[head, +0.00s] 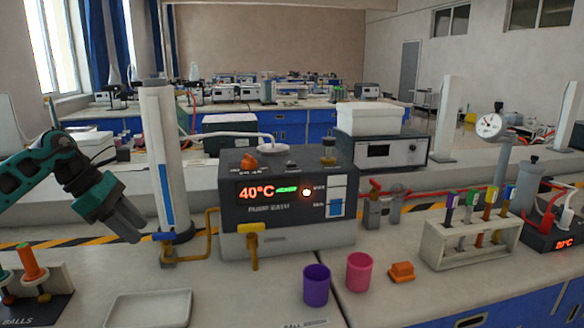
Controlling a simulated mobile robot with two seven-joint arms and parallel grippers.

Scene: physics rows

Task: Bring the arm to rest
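My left arm comes in from the left edge, teal and dark grey. Its gripper (138,230) hangs in the air, pointing down and to the right, left of the white column. The grey fingers are seen close together, and I cannot tell whether there is a gap between them. I see nothing held in them. My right arm and gripper are not in view.
A grey device (285,222) reading 40°C stands mid-bench, right of the white column (163,150). In front are a shallow tray (150,309), a purple cup (316,286), a pink cup (360,272) and an orange block (402,272). A tube rack (470,245) stands right.

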